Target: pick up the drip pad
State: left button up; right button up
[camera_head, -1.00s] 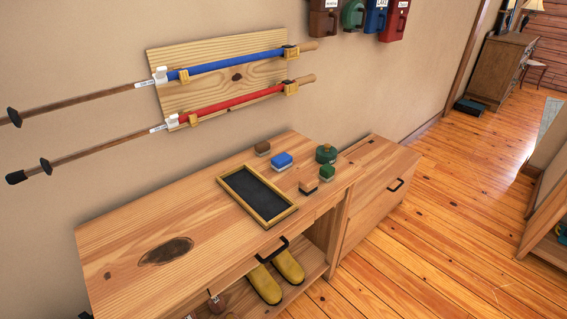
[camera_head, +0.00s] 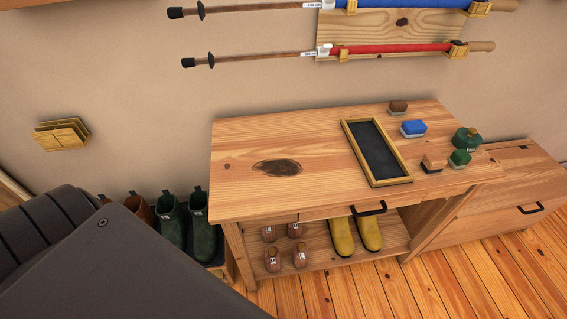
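A dark flat pad in a light wooden frame (camera_head: 377,152), which looks like the drip pad, lies on the wooden bench top (camera_head: 315,190), right of its middle. Its whole upper face shows and nothing rests on it. Neither of my grippers is in view. A large dark grey part, probably of my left arm, fills the lower left corner and stands well apart from the pad.
Brushes in brown, blue (camera_head: 413,128) and green, and a green tin (camera_head: 466,139), stand right of the pad. Yellow shoes (camera_head: 342,236) and boot shapes sit on the shelf below. Green boots (camera_head: 172,222) stand left of the bench. Poles (camera_head: 390,48) hang above. The bench's left half is clear.

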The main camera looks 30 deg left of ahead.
aim_at(409, 129)
jog(key=z, duration=1.45)
jog(key=i, duration=1.35)
jog(key=u, duration=2.9)
